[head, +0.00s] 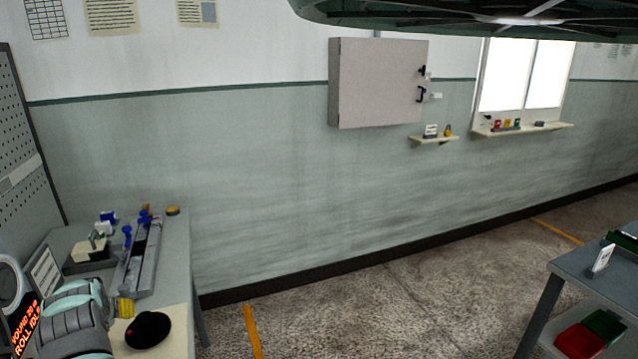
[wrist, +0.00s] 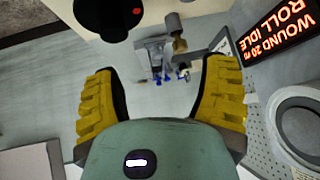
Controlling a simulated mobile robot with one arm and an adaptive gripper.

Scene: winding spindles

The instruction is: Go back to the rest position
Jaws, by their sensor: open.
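My gripper (wrist: 163,70) shows in the wrist view with its two yellow ribbed fingers wide apart. Nothing is held between them; the bench and small blue-tipped parts show beyond the gap. In the head view my mint and grey arm is at the lower left, with a yellow finger (head: 125,308) of the gripper beside a black rounded object with a red dot (head: 148,330). That black object (wrist: 103,14) also shows at the top of the wrist view, apart from the fingers. The rest position is not marked in either view.
The bench (head: 176,262) carries a grey fixture with blue parts (head: 138,262) and a lit display reading "ROLL IDLE" (head: 28,322). A pegboard (head: 22,150) stands at left. Another table (head: 578,275) is at right. The floor (head: 390,300) between is clear.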

